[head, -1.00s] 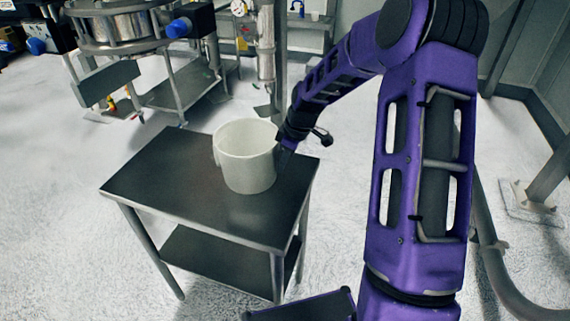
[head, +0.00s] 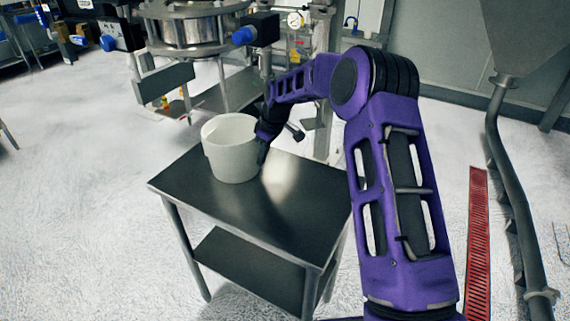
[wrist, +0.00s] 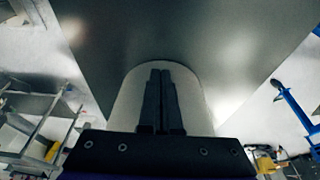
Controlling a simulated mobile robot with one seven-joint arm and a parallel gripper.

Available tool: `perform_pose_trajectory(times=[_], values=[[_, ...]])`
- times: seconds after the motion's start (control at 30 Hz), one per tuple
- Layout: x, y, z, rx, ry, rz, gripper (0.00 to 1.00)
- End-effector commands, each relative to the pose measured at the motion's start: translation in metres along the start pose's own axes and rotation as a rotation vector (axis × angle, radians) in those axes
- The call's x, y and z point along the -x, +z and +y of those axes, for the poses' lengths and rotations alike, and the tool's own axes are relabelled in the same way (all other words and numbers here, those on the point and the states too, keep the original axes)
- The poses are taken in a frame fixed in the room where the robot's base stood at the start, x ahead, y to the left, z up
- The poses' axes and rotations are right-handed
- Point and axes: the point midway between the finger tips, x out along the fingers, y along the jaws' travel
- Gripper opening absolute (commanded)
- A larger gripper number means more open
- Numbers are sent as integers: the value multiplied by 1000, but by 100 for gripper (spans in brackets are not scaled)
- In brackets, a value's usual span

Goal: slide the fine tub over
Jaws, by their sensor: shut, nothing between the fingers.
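The fine tub is a white, open-topped round tub (head: 231,155) standing upright near the far left part of a dark metal table (head: 265,220). My gripper (head: 262,154) is at the tub's right side, low against or very close to its wall. In the wrist view the two fingers (wrist: 161,75) are together with nothing between them. The tub's pale wall (wrist: 126,100) shows behind them, and I cannot tell for sure whether they touch it. The tub's inside bottom is hidden.
The table top (head: 300,205) is bare to the right and front of the tub. Sifter machinery (head: 190,30) with a blue-capped part stands behind the table. A red floor grate (head: 478,240) and a pipe (head: 515,200) are at the right.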

Motion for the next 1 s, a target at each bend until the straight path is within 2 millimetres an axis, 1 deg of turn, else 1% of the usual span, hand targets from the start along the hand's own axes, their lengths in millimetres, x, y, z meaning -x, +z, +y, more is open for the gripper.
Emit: perform_pose_trajectory(times=[0.03,0.2,0.3,0.4,0.53,0.87,1.0], values=[[-3,-13,-1,2,-1,1,0],[-12,-44,0,1,0,1,0],[-17,-57,-1,1,-1,1,0],[-19,-66,0,-1,-1,1,0],[-21,-70,0,-1,0,0,0],[-20,-69,0,-1,0,0,0],[-13,-70,0,-1,1,1,0]])
